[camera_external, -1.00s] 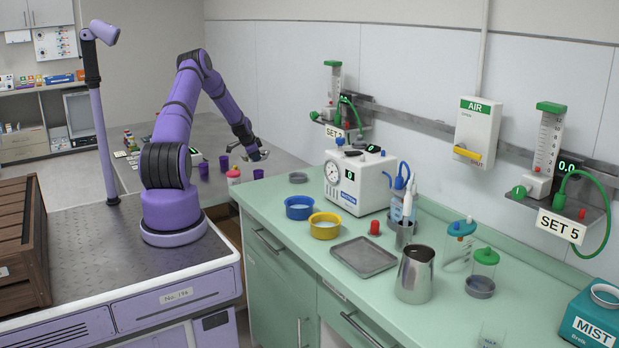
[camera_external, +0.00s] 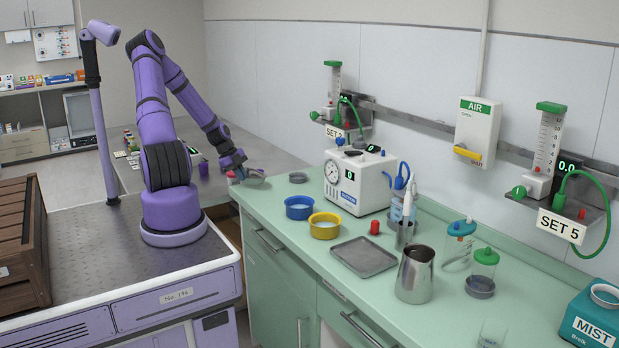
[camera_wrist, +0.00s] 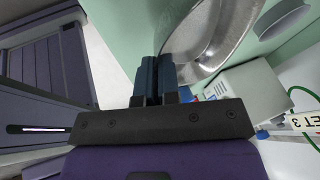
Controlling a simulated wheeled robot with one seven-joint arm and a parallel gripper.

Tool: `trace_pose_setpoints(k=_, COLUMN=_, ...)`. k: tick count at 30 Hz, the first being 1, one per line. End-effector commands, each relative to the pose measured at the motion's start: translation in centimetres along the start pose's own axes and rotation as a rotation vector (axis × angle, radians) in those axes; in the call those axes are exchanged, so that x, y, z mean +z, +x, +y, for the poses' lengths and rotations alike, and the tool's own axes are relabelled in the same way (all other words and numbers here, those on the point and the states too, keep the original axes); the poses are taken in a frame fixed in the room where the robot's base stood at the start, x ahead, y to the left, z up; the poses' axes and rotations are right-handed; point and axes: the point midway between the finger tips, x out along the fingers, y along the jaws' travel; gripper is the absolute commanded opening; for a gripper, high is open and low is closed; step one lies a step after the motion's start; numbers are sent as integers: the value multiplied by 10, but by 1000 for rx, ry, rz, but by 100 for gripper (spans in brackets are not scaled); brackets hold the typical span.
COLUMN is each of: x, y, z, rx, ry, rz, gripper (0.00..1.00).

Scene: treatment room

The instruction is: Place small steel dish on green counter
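My gripper (camera_wrist: 165,75) has its two dark fingers close together at the rim of a shiny small steel dish (camera_wrist: 212,42), which appears gripped between them. The dish spreads up and right from the fingertips in the wrist view. In the external view my gripper (camera_external: 248,176) is low at the far left end of the green counter (camera_external: 283,225), and the dish is small and hard to make out there. The counter also shows behind the dish in the wrist view (camera_wrist: 120,22). I cannot tell whether the dish touches the counter.
A flat grey dish (camera_external: 298,177) lies right of my gripper. A blue bowl (camera_external: 299,207), a yellow bowl (camera_external: 325,225) and a white machine (camera_external: 357,181) stand nearby. A red-topped bottle (camera_external: 233,177) is close beside the gripper. A grey tray (camera_external: 364,257) lies farther forward.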

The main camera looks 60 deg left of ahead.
Motion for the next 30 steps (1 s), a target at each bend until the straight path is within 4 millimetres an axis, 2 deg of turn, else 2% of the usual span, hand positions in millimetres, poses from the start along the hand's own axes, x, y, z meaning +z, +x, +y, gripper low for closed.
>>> trace_pose_setpoints(k=1, x=-19, y=-2, z=16, rx=32, ry=67, rz=23, gripper=0)
trace_pose_setpoints(k=6, x=-74, y=-9, z=62, rx=123, ry=286, rz=95, gripper=0)
trace_pose_setpoints(k=10, x=-103, y=-13, z=88, rx=171, ry=405, rz=133, gripper=0)
trace_pose_setpoints(k=15, x=-121, y=-17, z=106, rx=202, ry=485, rz=155, gripper=0)
trace_pose_setpoints(k=17, x=-122, y=-17, z=105, rx=207, ry=496, rz=157, gripper=0)
trace_pose_setpoints(k=20, x=-120, y=-13, z=93, rx=209, ry=501, rz=158, gripper=0)
trace_pose_setpoints(k=30, x=-104, y=14, z=20, rx=207, ry=503, rz=161, gripper=0)
